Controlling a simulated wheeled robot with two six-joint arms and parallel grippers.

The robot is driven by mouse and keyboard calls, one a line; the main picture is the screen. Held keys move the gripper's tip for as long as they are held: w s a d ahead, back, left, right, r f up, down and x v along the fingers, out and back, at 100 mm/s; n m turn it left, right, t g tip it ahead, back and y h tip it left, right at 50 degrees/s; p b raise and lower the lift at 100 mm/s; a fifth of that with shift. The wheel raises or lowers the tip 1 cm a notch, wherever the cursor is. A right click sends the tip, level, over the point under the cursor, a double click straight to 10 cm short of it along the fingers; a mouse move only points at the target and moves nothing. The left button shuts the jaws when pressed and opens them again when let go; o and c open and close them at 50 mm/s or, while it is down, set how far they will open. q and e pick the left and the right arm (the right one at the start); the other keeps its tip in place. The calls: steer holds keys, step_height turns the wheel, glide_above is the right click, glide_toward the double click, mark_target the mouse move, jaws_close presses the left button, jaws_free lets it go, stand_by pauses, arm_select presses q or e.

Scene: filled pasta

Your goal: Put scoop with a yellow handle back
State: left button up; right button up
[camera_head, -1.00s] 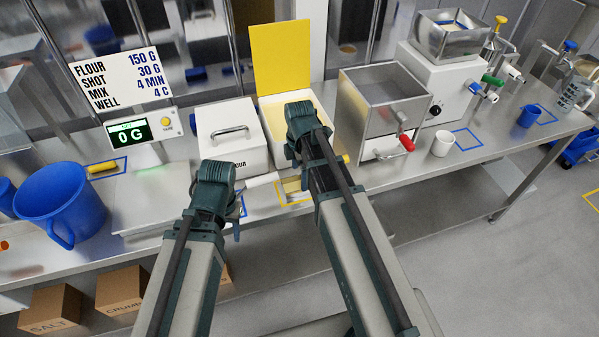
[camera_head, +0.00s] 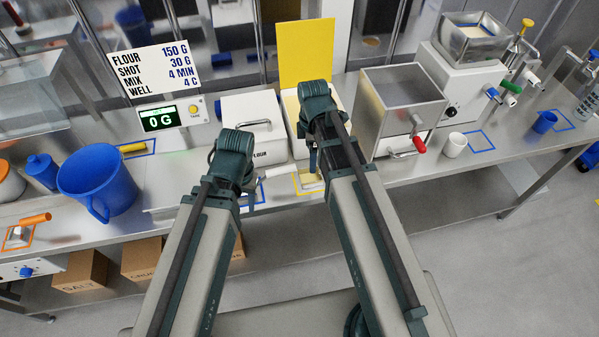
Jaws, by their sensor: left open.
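A metal scoop head (camera_head: 309,181) lies inside the yellow outline on the bench, in front of the yellow bin. My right arm covers the rest of it, so its handle is hidden. My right gripper (camera_head: 314,155) is above and behind this scoop, pointing down; its fingertips are mostly hidden. My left gripper (camera_head: 240,178) is open in front of the flour box, near a white handle (camera_head: 281,171) that extends right from another blue outline.
The white flour box (camera_head: 254,127) and open yellow-lidded bin (camera_head: 306,55) stand behind my grippers. A metal hopper (camera_head: 398,125) with a red handle stands to the right. A blue jug (camera_head: 95,183) is at the left.

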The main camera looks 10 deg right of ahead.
steer(key=s+a+m+h, duration=0.1)
steer(key=s+a+m, duration=0.8)
steer(key=s+m, duration=0.3)
steer(key=shift+s+a+m, duration=0.2)
steer(key=shift+s+m, duration=0.1)
steer(key=shift+s, duration=0.1)
steer(key=shift+r, duration=0.1)
step_height(320, 180, down, 6)
steer(key=b, duration=0.6)
steer(key=shift+f, duration=0.25)
